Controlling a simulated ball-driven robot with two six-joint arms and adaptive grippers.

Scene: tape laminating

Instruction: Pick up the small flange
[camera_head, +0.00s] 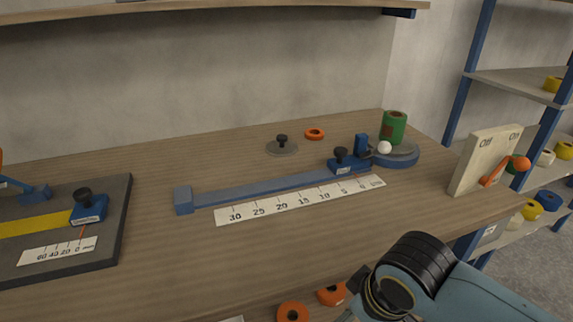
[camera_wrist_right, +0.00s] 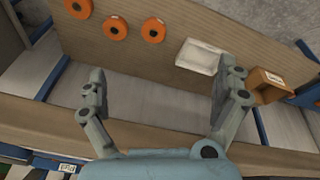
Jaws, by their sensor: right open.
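A flat grey disc with a black knob (camera_head: 282,147), which looks like the small flange, lies on the wooden table (camera_head: 200,275) toward the back middle in the head view. Nothing touches it. My right gripper (camera_wrist_right: 160,78) is open and empty in the wrist view, its two fingers wide apart. In the head view my right arm comes in at the bottom right, well in front of and below the disc, and its fingers are mostly out of frame. The disc does not show in the wrist view. My left gripper is not in view.
An orange ring (camera_head: 315,134) lies right of the disc. A blue bar fixture (camera_head: 260,188) with a white scale (camera_head: 300,201) lies in front. A switch board (camera_head: 485,160) stands at the right edge.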

